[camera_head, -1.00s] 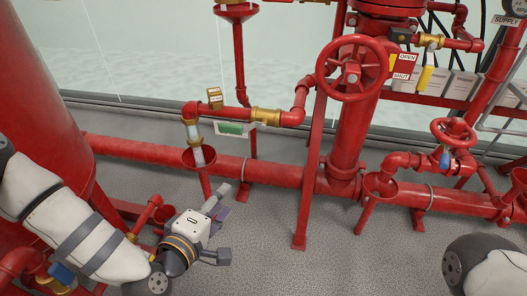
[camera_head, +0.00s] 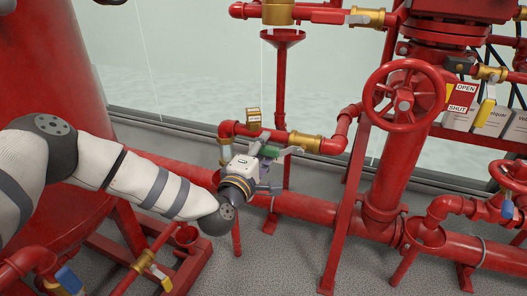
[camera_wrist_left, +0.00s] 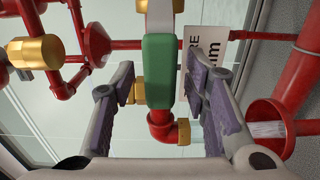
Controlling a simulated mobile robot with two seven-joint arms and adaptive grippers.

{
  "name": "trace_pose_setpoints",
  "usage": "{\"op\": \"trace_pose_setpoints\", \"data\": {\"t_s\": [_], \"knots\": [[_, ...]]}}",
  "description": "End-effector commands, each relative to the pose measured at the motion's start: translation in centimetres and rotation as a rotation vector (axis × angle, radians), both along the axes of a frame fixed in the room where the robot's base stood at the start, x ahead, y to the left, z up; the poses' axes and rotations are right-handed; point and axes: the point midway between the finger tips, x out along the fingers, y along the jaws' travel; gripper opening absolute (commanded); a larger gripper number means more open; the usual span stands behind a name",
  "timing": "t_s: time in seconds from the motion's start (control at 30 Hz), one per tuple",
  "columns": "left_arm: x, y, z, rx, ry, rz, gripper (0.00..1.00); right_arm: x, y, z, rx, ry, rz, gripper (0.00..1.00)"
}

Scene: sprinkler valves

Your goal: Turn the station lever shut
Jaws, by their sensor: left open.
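The green lever (camera_head: 270,151) is on the thin red pipe with brass fittings, partly hidden behind my left gripper (camera_head: 279,166). In the left wrist view the green lever (camera_wrist_left: 158,70) stands upright in the picture between the two grey-purple finger pads of my left gripper (camera_wrist_left: 167,88). A gap shows on both sides of it, so the fingers are open and not pressing on it. My right gripper is not in view.
A white printed plate (camera_wrist_left: 205,50) is just behind the right finger. A red drain funnel (camera_wrist_left: 268,122) is to the right. A large red handwheel (camera_head: 404,96) and thick vertical pipe stand right of the lever. A red tank (camera_head: 60,70) is at the left.

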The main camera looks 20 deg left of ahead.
Motion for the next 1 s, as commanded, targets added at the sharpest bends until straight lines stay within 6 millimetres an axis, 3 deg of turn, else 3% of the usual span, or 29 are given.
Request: {"op": "trace_pose_setpoints", "data": {"t_s": [0.1, 0.27, 0.67, 1.0], "knots": [[0.0, 0.0, 0.0, 0.0, 0.0, 0.0, 0.37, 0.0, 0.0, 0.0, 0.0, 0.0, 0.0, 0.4], [-0.1, 0.0, 0.0, 0.0, 0.001, 0.0, 0.01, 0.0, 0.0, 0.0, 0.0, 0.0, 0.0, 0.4], [-0.1, 0.0, 0.5, 0.034, -0.001, -0.001, 0.0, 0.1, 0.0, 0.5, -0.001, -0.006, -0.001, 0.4], [-0.1, -0.4, 2.9, 0.262, -0.013, -0.002, 0.0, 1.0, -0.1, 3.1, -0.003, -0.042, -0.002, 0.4]]}}
